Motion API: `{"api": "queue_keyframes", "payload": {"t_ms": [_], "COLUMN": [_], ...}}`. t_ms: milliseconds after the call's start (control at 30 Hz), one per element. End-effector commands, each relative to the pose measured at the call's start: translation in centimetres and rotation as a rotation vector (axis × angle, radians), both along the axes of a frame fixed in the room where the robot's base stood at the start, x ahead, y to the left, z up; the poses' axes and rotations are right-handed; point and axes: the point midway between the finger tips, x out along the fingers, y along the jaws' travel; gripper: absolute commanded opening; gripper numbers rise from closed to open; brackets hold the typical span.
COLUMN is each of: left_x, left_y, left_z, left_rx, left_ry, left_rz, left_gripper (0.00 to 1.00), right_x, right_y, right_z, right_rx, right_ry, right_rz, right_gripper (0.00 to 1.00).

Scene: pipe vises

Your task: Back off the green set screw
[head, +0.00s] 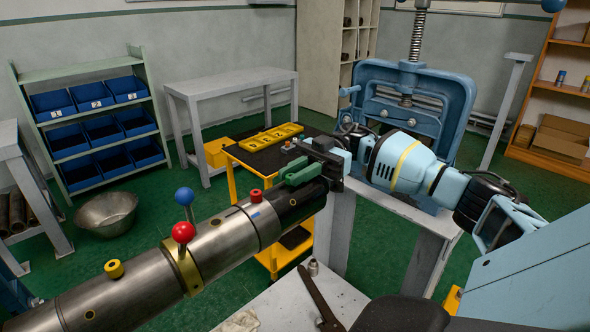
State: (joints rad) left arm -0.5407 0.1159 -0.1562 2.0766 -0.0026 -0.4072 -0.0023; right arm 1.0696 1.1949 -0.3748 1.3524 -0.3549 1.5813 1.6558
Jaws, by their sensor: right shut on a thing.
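A long steel pipe assembly (224,229) runs from the lower left to a dark end section (297,204) near the middle. My right gripper (298,173) reaches in from the right, low over this dark end. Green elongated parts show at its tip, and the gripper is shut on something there. The green set screw cannot be told apart clearly from these green parts; the grip hides most of that spot. A red set screw (257,196) stands on the pipe just left of the gripper, and a yellow one (115,268) further left. My left gripper is out of view.
A red ball knob (183,232) and a blue ball knob (184,196) rise from the pipe's brass collar. A light bench (288,305) with a dark tool lies below. A blue press (414,100) stands behind my right arm. A yellow cart (236,178) stands behind the pipe.

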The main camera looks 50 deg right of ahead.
Motion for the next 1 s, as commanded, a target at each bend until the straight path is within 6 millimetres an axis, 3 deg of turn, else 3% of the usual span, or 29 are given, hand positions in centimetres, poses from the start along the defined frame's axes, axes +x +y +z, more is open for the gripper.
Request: {"api": "queue_keyframes", "payload": {"t_ms": [500,1000], "left_x": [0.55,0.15], "left_y": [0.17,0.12], "left_z": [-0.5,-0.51], "left_rx": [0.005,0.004], "left_ry": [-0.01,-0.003], "left_rz": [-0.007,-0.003], "left_gripper": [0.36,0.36], "right_x": [0.47,0.51], "right_y": [0.11,0.13], "right_z": [-0.05,-0.16], "right_rx": [0.001,-0.001], "right_ry": [0.0,0.003], "right_rz": [0.255,0.339], "right_gripper": [0.0,0.0]}}
